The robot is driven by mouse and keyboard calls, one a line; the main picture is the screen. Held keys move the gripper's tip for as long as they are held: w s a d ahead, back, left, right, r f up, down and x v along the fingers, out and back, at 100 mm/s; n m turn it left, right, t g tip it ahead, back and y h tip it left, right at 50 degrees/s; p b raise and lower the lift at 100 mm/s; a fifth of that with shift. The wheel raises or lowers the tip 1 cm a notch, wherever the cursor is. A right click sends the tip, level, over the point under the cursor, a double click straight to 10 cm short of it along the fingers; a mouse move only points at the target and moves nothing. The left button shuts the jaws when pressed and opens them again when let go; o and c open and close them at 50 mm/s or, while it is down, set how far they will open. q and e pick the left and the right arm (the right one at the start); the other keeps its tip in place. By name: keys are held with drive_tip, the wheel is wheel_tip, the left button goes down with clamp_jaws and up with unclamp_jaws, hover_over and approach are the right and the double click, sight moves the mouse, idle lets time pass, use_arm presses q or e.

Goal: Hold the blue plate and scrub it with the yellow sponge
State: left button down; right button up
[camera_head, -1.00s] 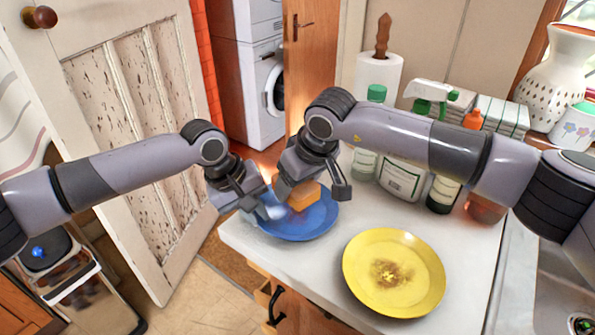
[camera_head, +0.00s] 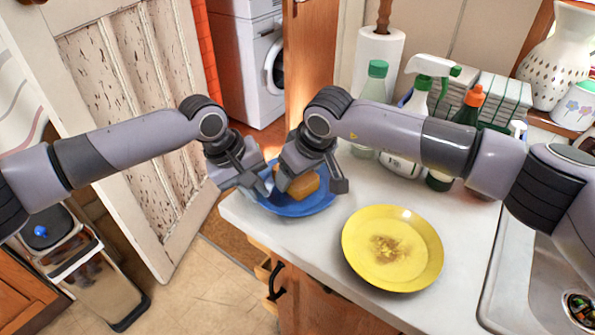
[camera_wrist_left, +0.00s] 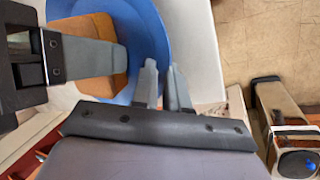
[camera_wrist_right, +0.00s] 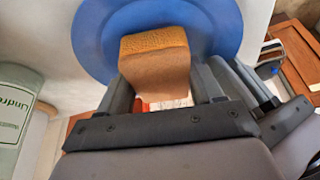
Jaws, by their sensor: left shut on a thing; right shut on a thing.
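The blue plate (camera_head: 302,208) is above or on the left end of the white counter; I cannot tell whether it touches. My left gripper (camera_head: 265,186) is shut on the plate's rim, clearest in the left wrist view (camera_wrist_left: 165,82). My right gripper (camera_head: 310,184) is shut on the yellow sponge (camera_head: 298,187), which looks orange-yellow. In the right wrist view the sponge (camera_wrist_right: 155,45) sits between the fingers, over the plate's face (camera_wrist_right: 100,35). Its contact side is hidden, so I cannot tell whether it touches. The grippers are close side by side.
A yellow plate (camera_head: 415,255) with a brown stain lies on the counter (camera_head: 350,300). Bottles, including a spray bottle (camera_head: 430,70), and a paper towel roll (camera_head: 378,55) stand behind my right arm. A sink (camera_head: 545,285) is at the right. The counter's left edge is near the blue plate.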

drive_tip(key=shift+f, duration=0.65)
idle(0.3)
drive_tip(key=shift+s+d, duration=0.3)
drive_tip(key=shift+d, duration=0.15)
drive_tip(key=shift+w+a, duration=0.6)
drive_tip(key=shift+a, duration=0.3)
idle(0.5)
